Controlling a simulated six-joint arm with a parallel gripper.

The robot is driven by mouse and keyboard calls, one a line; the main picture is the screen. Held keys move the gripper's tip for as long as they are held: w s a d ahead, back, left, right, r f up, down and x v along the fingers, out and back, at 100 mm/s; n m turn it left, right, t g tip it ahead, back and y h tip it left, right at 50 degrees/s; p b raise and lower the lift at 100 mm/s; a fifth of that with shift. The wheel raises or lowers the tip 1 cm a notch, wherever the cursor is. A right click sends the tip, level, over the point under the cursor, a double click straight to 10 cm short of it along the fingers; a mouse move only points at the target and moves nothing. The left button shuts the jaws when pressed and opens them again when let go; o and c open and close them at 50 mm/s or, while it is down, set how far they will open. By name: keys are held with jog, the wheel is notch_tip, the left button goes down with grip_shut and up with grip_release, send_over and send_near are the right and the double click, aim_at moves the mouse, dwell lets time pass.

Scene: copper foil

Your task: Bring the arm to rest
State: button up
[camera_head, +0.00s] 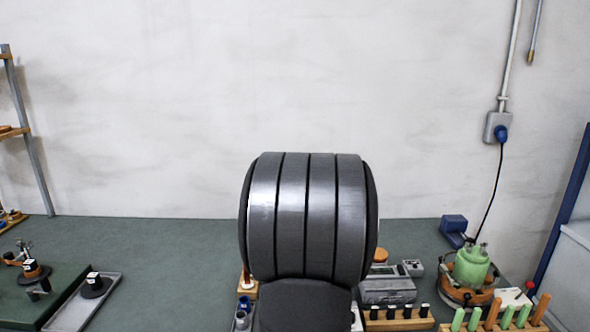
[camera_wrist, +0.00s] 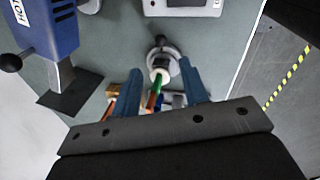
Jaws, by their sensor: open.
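My gripper (camera_wrist: 160,71) shows in the wrist view as two blue fingers on a dark bar, spread apart and open. A round metal piece with a pale centre (camera_wrist: 161,62) and a small green piece (camera_wrist: 153,97) show in the gap between the fingers. I see no finger closed on them, and cannot tell how far off they are. In the head view a large dark grey ribbed part of my arm fills the middle, and my gripper is hidden there.
In the head view a green bench top (camera_head: 165,240) meets a pale wall. A blue device (camera_wrist: 47,25) fills the wrist view's upper left.

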notch_tip(320, 180, up, 7)
jog(key=s, duration=0.1)
jog(key=w+f, duration=0.1)
jog(key=f, duration=0.4)
jog(key=w+f, duration=0.1)
jog(key=f, duration=0.5)
jog(key=w+f, duration=0.1)
jog(key=f, duration=0.5)
jog(key=shift+a+f, duration=0.25)
jog(key=shift+s+r+m, duration=0.15)
jog(key=shift+r+m, duration=0.05)
jog(key=shift+m, duration=0.1)
jog(key=shift+s+a+m, duration=0.1)
jog(key=shift+s+m, duration=0.5)
jog(key=shift+m, duration=0.5)
jog(key=shift+s+h, duration=0.1)
jog(key=shift+h, duration=0.2)
jog(key=shift+w+n, duration=0.75)
jog(key=shift+n, duration=0.45)
notch_tip(320, 180, up, 13)
jog(key=s, duration=0.2)
jog(key=shift+d+f, duration=0.2)
jog(key=shift+d, duration=0.2)
jog(key=shift+s+f, duration=0.1)
jog(key=shift+f, duration=0.05)
